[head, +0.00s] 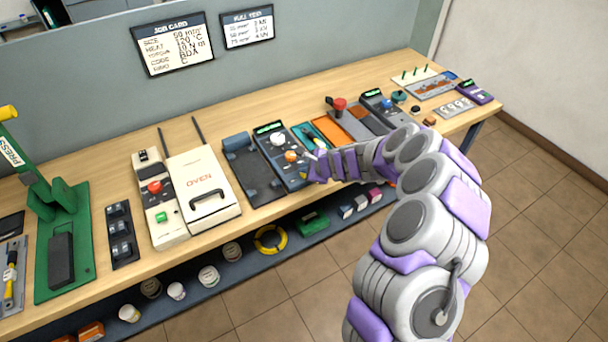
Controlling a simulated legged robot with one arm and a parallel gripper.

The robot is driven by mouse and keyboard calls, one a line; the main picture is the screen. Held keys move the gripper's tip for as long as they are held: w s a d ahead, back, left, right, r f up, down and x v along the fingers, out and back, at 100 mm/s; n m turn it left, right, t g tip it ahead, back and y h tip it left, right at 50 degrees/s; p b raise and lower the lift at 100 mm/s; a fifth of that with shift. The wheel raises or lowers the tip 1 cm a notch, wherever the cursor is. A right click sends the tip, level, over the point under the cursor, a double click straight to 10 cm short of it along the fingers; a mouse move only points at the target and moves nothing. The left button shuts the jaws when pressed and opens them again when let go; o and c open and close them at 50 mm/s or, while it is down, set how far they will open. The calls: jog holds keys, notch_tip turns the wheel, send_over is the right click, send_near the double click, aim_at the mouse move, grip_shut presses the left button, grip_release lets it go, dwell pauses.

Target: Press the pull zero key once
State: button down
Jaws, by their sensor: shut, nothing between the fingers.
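My gripper (313,171) is shut and empty. It is above the bench, at the right edge of a dark control unit (268,143) with a green display, a white knob (277,139) and an orange knob (291,156). I cannot tell whether it touches anything. No label reading pull zero is legible. Another dark unit (377,98) with a green display and a blue key (387,104) stands farther right, beside a red knob (339,103) on a grey bed. My arm hides part of the bench's front edge there.
A white oven (203,188), a control box with red and green buttons (160,205) and a green press (62,240) stand to the left. A purple meter (474,91) is at the far right. Cups and a yellow ring (271,239) sit on the lower shelf.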

jog(key=shift+f+b, duration=0.35)
jog(key=shift+f, duration=0.1)
dwell(0.7)
jog(key=shift+r, duration=0.1)
jog(key=shift+r+p, duration=0.75)
jog(key=shift+r, duration=0.05)
jog(key=shift+r, duration=0.1)
notch_tip(320, 180, up, 5)
jog(key=p, duration=0.4)
dwell(0.9)
